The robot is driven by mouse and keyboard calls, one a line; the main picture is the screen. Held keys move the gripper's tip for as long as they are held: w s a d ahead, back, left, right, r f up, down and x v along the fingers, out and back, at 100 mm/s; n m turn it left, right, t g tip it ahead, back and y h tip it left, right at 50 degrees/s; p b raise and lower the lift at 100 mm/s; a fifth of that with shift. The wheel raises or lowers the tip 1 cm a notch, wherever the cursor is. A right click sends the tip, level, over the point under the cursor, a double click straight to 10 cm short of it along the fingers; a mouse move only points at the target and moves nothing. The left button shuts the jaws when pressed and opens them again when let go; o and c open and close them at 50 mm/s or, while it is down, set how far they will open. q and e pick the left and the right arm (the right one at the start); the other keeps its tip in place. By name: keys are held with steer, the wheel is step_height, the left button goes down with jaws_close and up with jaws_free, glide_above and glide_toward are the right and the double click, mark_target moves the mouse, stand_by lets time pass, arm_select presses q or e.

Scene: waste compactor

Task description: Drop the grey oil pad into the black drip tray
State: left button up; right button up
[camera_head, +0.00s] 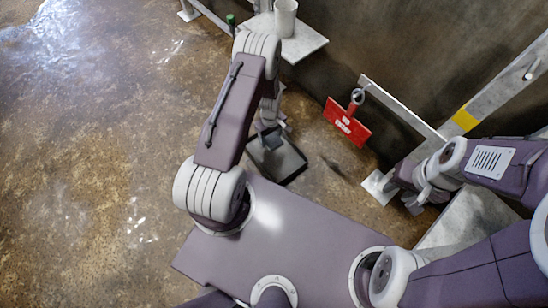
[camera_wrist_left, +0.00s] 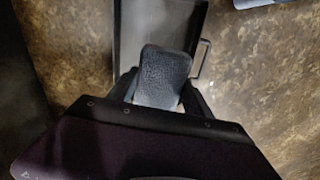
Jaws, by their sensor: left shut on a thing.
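The black drip tray (camera_head: 285,163) lies on the floor just beyond my base in the head view. It also shows at the top of the left wrist view (camera_wrist_left: 127,40), with a handle at its right side. My left gripper (camera_head: 268,134) is over the tray, partly hidden by its own arm. In the left wrist view my left gripper (camera_wrist_left: 158,92) is shut on the grey oil pad (camera_wrist_left: 163,72), which covers part of the tray. The pad is small and dark (camera_head: 273,142) in the head view. My right gripper (camera_head: 415,200) is at the right; its fingers are unclear.
A small shelf (camera_head: 300,42) with a white cup (camera_head: 286,17) and a green-topped item (camera_head: 231,20) stands at the back. The brown floor at the left is clear.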

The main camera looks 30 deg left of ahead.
arm_select(q)
step_height(320, 180, down, 6)
steer(key=b, duration=0.5)
steer(key=shift+b, duration=0.4)
steer(key=shift+r, duration=0.1)
steer(key=o, duration=1.4)
step_height(320, 180, up, 9)
steer(key=p, duration=0.7)
steer(key=shift+r, duration=0.1)
